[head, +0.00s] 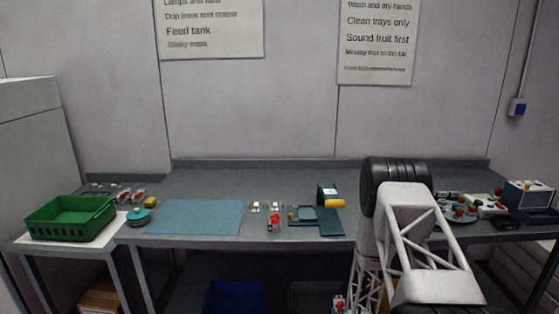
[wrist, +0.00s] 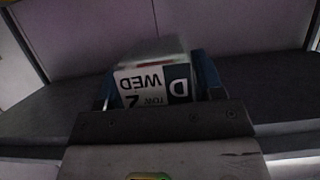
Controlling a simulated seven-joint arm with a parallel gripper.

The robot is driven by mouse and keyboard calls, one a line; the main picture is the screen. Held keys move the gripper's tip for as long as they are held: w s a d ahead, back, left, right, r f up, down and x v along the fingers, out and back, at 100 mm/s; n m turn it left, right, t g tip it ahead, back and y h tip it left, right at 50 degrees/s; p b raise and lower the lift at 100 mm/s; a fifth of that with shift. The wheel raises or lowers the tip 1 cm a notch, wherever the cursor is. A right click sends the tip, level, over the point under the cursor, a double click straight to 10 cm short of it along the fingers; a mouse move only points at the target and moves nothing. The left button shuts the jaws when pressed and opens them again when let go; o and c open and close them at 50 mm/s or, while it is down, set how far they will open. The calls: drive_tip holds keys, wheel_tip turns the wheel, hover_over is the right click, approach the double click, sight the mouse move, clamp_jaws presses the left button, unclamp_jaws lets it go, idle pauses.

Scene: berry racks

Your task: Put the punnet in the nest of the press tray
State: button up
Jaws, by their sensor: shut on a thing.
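In the wrist view my gripper (wrist: 155,72) is shut on the punnet (wrist: 148,84), a boxy thing with a white and dark label reading WED, D and ROW 2. Its blue fingers show at both sides of it. The contents of the punnet cannot be made out. In the head view the press tray (head: 332,229) is a dark blue plate on the bench, with a raised, lighter square that looks like its nest (head: 303,214). My gripper cannot be made out in the head view; my arm stands to the right of the tray.
A press with a yellow handle (head: 334,203) stands at the tray's back. Small red and white items (head: 274,222) lie left of it. A blue mat (head: 197,217) and a green crate (head: 70,218) are farther left. Fruit and devices (head: 487,207) crowd the right end.

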drive_tip(key=a, duration=0.6)
drive_tip(key=shift+a, duration=0.4)
idle(2.2)
drive_tip(key=a+r, duration=0.8)
drive_tip(key=r, duration=0.4)
drive_tip(key=a+r, duration=0.8)
drive_tip(key=r, duration=0.5)
drive_tip(key=a+r, duration=0.8)
drive_tip(key=r, duration=0.5)
drive_tip(key=shift+w+r, duration=0.2)
drive_tip(key=shift+w, duration=0.15)
drive_tip(key=shift+w, duration=0.15)
drive_tip(key=w+a, duration=0.1)
drive_tip(key=w, duration=0.3)
drive_tip(key=w+a+f, duration=0.1)
drive_tip(key=w, duration=0.4)
drive_tip(key=w+a, duration=0.2)
drive_tip(key=w, duration=0.2)
drive_tip(key=shift+w+f, duration=0.2)
